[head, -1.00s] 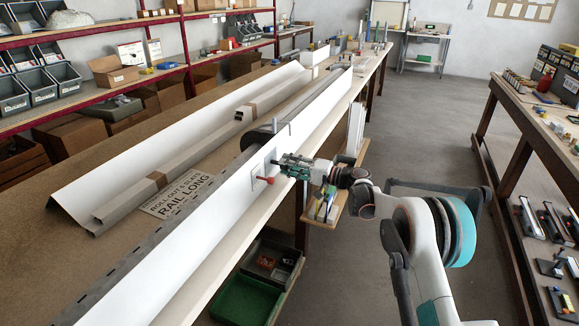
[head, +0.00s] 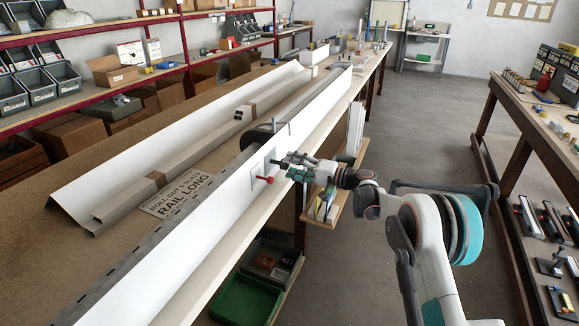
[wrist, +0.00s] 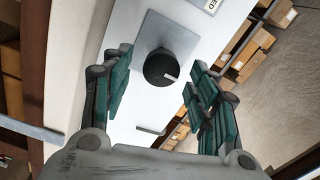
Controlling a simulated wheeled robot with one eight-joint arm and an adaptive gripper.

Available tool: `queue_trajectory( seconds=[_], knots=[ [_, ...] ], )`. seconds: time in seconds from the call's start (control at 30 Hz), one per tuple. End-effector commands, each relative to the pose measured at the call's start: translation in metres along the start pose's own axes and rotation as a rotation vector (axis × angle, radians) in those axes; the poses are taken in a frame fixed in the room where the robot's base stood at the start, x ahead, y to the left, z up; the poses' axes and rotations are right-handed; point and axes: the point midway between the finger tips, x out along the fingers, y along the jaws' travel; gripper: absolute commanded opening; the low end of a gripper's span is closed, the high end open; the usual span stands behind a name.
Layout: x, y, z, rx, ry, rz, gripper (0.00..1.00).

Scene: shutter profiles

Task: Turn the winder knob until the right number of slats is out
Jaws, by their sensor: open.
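The winder knob (wrist: 160,66) is round and black with a pale pointer mark. It sits on a grey square plate on a white panel in the wrist view. My gripper (wrist: 158,74) is open, with a green-padded finger on each side of the knob in that view and neither seen pressing on it. In the head view my gripper (head: 284,166) is at the front face of the long white box (head: 225,215), and the knob is hidden there. A dark grey slatted strip (head: 150,248) runs along the box.
A red-handled part (head: 264,179) sticks out from the box front just left of my gripper. A bent metal rod (head: 282,125) rises above the box. A small shelf with tools (head: 326,208) hangs below the bench edge. The aisle floor (head: 425,130) is clear.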

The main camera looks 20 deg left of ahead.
Motion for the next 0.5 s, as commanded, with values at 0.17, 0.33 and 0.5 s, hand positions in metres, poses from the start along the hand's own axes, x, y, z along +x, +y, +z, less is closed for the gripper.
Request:
queue_trajectory(
  seconds=[0.17,0.33,0.5],
  knots=[
    [-0.038,0.000,-0.001,0.000,0.003,0.001,0.54],
    [-0.072,0.000,-0.001,0.000,0.003,0.001,0.54],
    [-0.094,0.001,-0.001,0.000,0.002,0.001,0.54]
  ],
)
